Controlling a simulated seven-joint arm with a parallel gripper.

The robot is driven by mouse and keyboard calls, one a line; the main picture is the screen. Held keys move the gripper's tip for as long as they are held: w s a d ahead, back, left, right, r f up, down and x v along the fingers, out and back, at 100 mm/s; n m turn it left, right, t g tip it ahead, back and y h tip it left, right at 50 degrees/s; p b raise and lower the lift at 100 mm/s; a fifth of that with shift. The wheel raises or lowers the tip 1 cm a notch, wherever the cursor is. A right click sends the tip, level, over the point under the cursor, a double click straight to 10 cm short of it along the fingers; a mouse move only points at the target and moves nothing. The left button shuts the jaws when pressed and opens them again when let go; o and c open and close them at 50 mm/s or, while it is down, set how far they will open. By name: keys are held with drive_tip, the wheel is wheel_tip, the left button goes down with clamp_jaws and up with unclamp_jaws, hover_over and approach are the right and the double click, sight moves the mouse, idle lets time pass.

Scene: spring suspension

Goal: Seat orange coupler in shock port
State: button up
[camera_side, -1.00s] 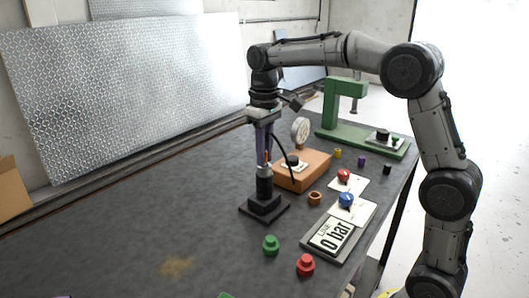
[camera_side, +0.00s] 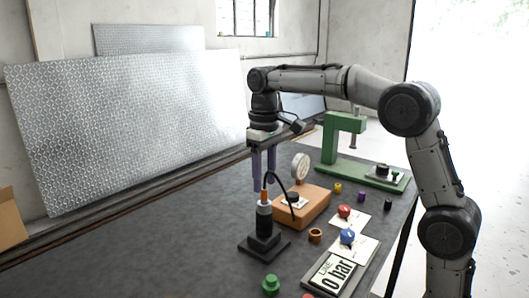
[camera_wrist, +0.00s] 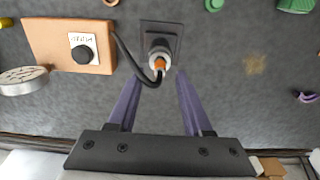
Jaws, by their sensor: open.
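The orange coupler (camera_side: 264,195) stands upright at the top of the black and grey shock (camera_side: 264,222), with a black hose curving from it. It also shows in the wrist view (camera_wrist: 160,63), inside a pale ring at the shock's top. The port itself is hidden by the coupler, so I cannot tell how deep it sits. My gripper (camera_side: 264,186) is open and empty above the coupler. Its purple fingers are spread to either side in the wrist view (camera_wrist: 158,80), apart from the coupler.
The hose runs to an orange pump box (camera_side: 303,207) with a round gauge (camera_side: 300,167), close right of the shock. A green press (camera_side: 345,150) stands behind. The table left is clear.

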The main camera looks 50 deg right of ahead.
sight(264, 188)
wheel_tip(264, 188, up, 8)
drive_tip(key=s+a+t, duration=0.2)
drive_tip(key=s, duration=0.5)
drive_tip(key=s+a+f+t, duration=0.2)
drive_tip(key=s+f+t, duration=0.1)
drive_tip(key=s+f, duration=1.1)
drive_tip(key=s, duration=0.4)
drive_tip(key=shift+s+f+t, duration=0.2)
drive_tip(key=shift+s+t, duration=0.1)
idle(0.8)
